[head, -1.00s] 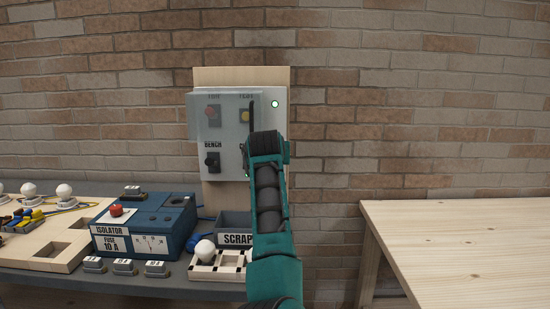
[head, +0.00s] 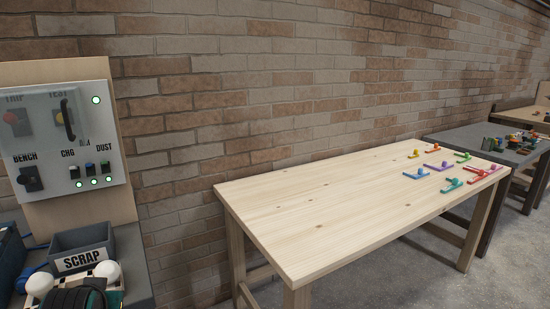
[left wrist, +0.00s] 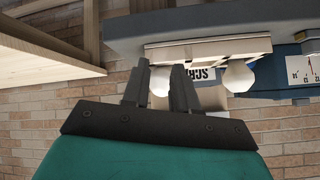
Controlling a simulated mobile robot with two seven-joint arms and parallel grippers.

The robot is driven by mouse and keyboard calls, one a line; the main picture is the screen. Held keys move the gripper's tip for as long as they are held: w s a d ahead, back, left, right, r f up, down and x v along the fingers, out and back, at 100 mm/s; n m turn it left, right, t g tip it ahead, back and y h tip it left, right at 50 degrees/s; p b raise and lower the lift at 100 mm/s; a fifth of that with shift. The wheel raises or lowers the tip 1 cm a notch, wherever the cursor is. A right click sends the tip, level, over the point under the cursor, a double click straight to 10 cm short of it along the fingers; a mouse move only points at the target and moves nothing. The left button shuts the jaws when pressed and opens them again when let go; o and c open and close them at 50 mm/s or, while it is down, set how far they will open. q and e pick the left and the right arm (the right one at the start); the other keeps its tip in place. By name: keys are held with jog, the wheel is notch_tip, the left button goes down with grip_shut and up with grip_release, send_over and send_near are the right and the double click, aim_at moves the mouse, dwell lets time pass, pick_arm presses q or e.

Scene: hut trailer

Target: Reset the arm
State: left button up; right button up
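My left arm's dark, teal-trimmed end shows at the bottom left of the head view, in front of the bulb tray; its fingertips are not visible there. In the left wrist view, the left gripper (left wrist: 158,90) has its two dark fingers apart. A white bulb (left wrist: 160,76) shows partly behind and between them; I cannot tell whether they touch it. A second bulb (left wrist: 238,76) is beside it. Both bulbs, (head: 40,284) and (head: 107,270) in the head view, are at the light tray (left wrist: 208,48). My right gripper is in neither view.
A grey SCRAP bin (head: 80,240) stands behind the bulbs, below a grey switch panel (head: 55,140) with a clear cover and green lights. A wooden table (head: 320,205) with small coloured pieces at its far end stands right. Its near half is clear.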

pick_arm(q)
jog(key=s+d+f+m+g+h, duration=0.1)
jog(key=s+d+f+g+h, duration=0.2)
jog(key=s, duration=0.5)
jog(key=s+d+f+m, duration=0.2)
jog(key=s+d+f, duration=0.1)
jog(key=s+d, duration=0.4)
jog(key=s+d+f+m+g+h, duration=0.1)
jog(key=s+d+f+g+h, duration=0.15)
jog(key=s, duration=0.65)
jog(key=w+d+f+t, duration=0.3)
jog(key=w+f+t, duration=0.4)
jog(key=f, duration=0.2)
jog(key=shift+d+f+m+t+h, duration=0.15)
jog(key=shift+d+m+t+h, duration=0.1)
jog(key=shift+m+t+h, duration=0.15)
jog(key=shift+w, duration=0.1)
